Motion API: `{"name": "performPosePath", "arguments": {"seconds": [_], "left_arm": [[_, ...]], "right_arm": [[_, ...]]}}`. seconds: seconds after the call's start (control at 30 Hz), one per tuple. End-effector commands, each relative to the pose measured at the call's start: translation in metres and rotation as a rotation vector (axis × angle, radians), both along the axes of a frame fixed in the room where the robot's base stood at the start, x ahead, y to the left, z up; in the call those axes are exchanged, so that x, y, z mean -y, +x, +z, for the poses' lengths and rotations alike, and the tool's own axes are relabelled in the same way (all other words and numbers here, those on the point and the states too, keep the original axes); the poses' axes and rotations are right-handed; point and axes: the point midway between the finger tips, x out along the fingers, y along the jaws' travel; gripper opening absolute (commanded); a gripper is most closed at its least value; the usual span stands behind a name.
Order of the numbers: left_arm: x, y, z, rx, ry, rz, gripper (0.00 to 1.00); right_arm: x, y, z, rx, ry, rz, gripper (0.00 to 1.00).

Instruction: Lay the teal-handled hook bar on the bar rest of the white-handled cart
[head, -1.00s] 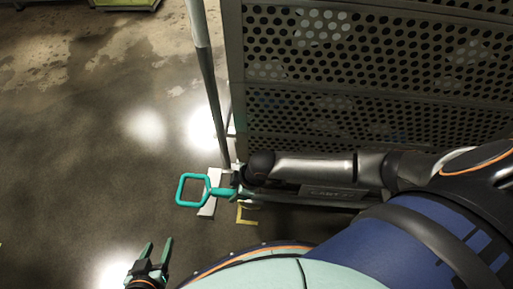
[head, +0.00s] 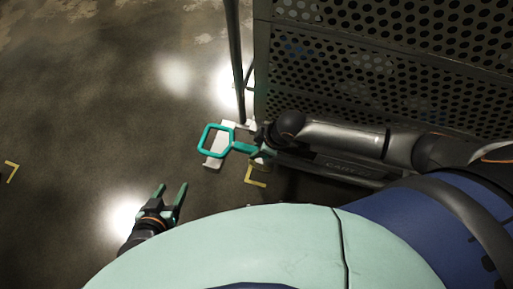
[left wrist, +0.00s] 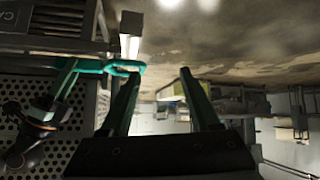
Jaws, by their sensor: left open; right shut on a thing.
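The teal-handled hook bar shows as a teal loop handle (head: 203,142) in the head view, left of my right gripper (head: 261,148). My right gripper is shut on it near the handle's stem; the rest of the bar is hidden. The handle also shows in the left wrist view (left wrist: 110,66). A white piece (head: 213,160) lies below the handle in the head view; I cannot tell whether they touch or whether it is the cart's white handle. No bar rest can be made out. My left gripper (head: 171,189) is open and empty, lower left of the handle.
A cart with perforated panels (head: 390,65) and a dim label plate stands right of the handle. A grey upright post (head: 234,60) rises beside it. Yellow corner marks (head: 254,178) are on the floor. The floor at left is clear.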

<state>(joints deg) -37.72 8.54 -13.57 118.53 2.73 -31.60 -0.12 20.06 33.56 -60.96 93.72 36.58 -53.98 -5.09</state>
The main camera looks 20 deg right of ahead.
Motion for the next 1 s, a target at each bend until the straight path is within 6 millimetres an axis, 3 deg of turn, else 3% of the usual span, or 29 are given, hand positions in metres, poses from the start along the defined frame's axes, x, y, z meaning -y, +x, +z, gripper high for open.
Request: {"name": "performPosePath", "arguments": {"seconds": [0.5,1.0], "left_arm": [[-0.005,0.030,0.022,0.188,0.006,-0.002,0.62],[-0.006,0.049,0.054,0.325,0.004,-0.007,0.62]], "right_arm": [[-0.001,0.002,-0.021,0.006,0.004,0.001,0.00],[-0.002,0.002,-0.030,0.006,0.006,0.001,0.00]]}}
